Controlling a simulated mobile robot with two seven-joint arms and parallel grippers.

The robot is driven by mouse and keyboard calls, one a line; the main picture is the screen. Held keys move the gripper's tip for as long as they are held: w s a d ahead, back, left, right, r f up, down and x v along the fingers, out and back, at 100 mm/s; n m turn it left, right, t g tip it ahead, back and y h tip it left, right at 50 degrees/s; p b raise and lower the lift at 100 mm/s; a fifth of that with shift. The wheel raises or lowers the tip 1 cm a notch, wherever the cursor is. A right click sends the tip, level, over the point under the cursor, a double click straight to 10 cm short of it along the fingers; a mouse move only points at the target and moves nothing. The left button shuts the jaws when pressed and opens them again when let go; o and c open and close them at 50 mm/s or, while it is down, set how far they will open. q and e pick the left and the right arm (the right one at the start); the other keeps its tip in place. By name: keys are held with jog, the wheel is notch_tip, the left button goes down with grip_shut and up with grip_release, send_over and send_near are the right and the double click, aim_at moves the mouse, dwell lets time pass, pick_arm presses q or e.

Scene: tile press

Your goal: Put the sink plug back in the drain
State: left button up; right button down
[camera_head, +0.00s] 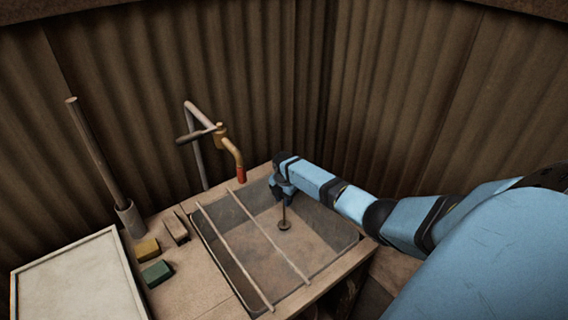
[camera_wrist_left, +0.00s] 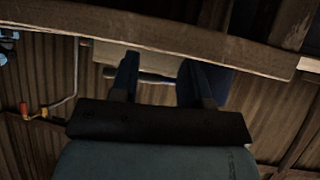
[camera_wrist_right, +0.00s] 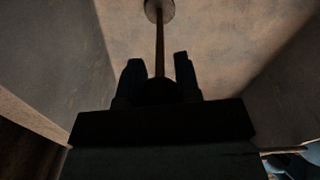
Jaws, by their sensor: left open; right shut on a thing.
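The sink plug (camera_head: 284,225) is a small dark disc with a thin upright stem, low in the sink basin (camera_head: 331,228). My right gripper (camera_head: 284,190) reaches down into the basin and is shut on the stem. In the right wrist view the stem runs between the fingers (camera_wrist_right: 158,68) to the round plug (camera_wrist_right: 160,8) at the top edge. No drain hole shows; I cannot tell whether the plug sits in it or just above the floor. My left gripper (camera_wrist_left: 161,80) is open and empty, away from the sink, and shows only in its own wrist view.
Two thin rods (camera_head: 266,235) span the basin left of my right gripper. A tap (camera_head: 234,152) with a red tip stands behind it. Yellow (camera_head: 147,249) and green (camera_head: 157,273) blocks, a post (camera_head: 97,155) and a pale board (camera_head: 75,280) are at left. Corrugated walls enclose the back.

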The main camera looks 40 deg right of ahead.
jog(key=c, duration=0.8)
grip_release()
jog(key=shift+o, duration=0.2)
jog(key=shift+r, duration=0.15)
notch_tip(320, 180, up, 14)
jog(key=p, duration=0.1)
jog(key=shift+f, duration=0.2)
